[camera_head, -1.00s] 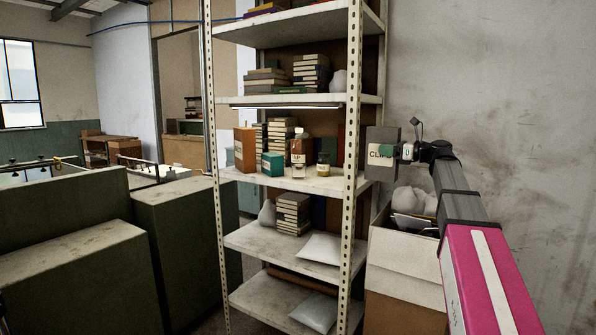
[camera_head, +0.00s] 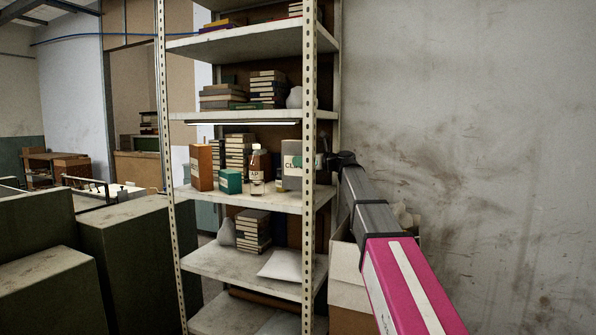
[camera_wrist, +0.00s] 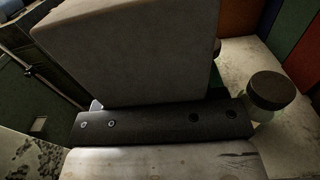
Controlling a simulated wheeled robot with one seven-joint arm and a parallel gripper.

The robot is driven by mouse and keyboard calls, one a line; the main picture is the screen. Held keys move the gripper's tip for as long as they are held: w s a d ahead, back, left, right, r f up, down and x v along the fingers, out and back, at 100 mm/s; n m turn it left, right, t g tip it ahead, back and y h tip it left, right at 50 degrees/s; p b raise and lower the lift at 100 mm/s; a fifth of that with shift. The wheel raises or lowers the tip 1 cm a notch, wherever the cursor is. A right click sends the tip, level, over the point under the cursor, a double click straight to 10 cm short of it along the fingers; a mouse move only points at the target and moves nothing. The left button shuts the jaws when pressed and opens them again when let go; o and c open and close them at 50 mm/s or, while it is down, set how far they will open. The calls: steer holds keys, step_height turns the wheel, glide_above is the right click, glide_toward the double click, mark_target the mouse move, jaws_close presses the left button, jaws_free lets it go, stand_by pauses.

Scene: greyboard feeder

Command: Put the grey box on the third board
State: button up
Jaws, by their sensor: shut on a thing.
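The grey box (camera_head: 292,160), with a label reading "CL…", is at the right end of the third board (camera_head: 235,195), just inside the front right post. It stands about upright; I cannot tell whether its base touches the board. My gripper (camera_head: 320,162) is shut on it from the right, partly hidden by the post. In the wrist view the grey box (camera_wrist: 130,50) fills the upper middle, above the dark gripper bar (camera_wrist: 160,122). The hidden fingertips cannot be made out.
On the third board are a brown bottle (camera_head: 257,170), a teal box (camera_head: 231,181), an orange box (camera_head: 201,167) and stacked books (camera_head: 239,152). A dark-lidded jar (camera_wrist: 270,95) is close to the gripper. The perforated post (camera_head: 309,230) stands by my arm.

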mark_target(299, 169)
steer(key=shift+w+a+f, duration=0.1)
steer(key=shift+a+f, duration=0.25)
steer(key=shift+f, duration=0.5)
steer(key=shift+w+a+f, duration=0.1)
steer(key=shift+a+f, duration=0.25)
steer(key=shift+f, duration=0.5)
steer(key=shift+f, duration=0.15)
steer(key=o, duration=1.1)
steer(key=shift+o, duration=0.2)
steer(key=shift+s+d, duration=0.1)
steer(key=shift+d, duration=0.15)
steer(key=v, duration=1.1)
steer(key=shift+d, duration=0.25)
